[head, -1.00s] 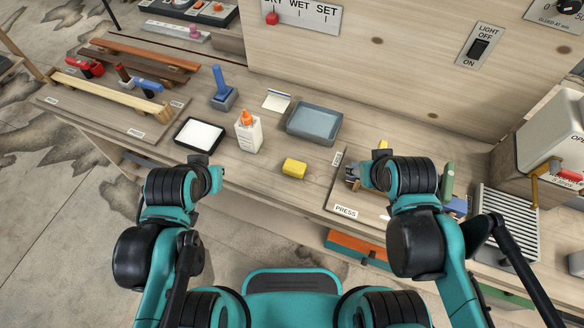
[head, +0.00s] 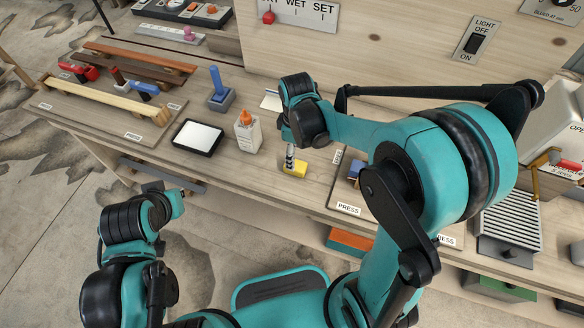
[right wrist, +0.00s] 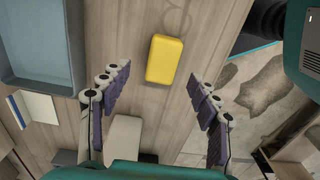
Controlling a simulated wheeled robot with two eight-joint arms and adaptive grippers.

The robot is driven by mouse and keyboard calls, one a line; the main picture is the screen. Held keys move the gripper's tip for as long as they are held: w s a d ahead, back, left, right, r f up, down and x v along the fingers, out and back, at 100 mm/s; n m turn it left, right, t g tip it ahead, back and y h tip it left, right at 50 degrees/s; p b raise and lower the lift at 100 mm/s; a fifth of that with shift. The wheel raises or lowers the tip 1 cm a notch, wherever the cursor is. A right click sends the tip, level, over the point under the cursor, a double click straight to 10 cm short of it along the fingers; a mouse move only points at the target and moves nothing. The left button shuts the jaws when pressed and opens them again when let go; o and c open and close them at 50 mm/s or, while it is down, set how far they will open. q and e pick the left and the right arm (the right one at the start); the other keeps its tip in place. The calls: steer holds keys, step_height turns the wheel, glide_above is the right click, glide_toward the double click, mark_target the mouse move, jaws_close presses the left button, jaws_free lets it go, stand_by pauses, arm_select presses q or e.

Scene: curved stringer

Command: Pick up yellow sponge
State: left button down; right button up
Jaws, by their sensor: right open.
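The yellow sponge (head: 295,169) lies on the wooden bench near its front edge. In the right wrist view the sponge (right wrist: 165,59) lies flat, ahead of and between the fingers. My right gripper (right wrist: 160,98) is open and empty, with its fingers spread on either side of the line to the sponge. In the head view my right gripper (head: 290,158) points down over the sponge, partly hidden by its own wrist. I cannot tell the exact height of the fingertips. My left arm hangs low at the left in front of the bench; its gripper fingers cannot be made out.
A white glue bottle (head: 247,132) with orange cap and a black-rimmed tray (head: 198,137) stand left of the sponge. A grey-blue bin (right wrist: 38,42) shows in the right wrist view. A PRESS board (head: 348,208) lies to the right. Bench around the sponge is clear.

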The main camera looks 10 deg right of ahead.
steer(key=f+b, duration=0.2)
steer(key=f, duration=0.4)
steer(key=shift+s+f+b, duration=0.1)
steer(key=shift+s+b, duration=0.1)
steer(key=shift+b, duration=0.2)
steer(key=c, duration=1)
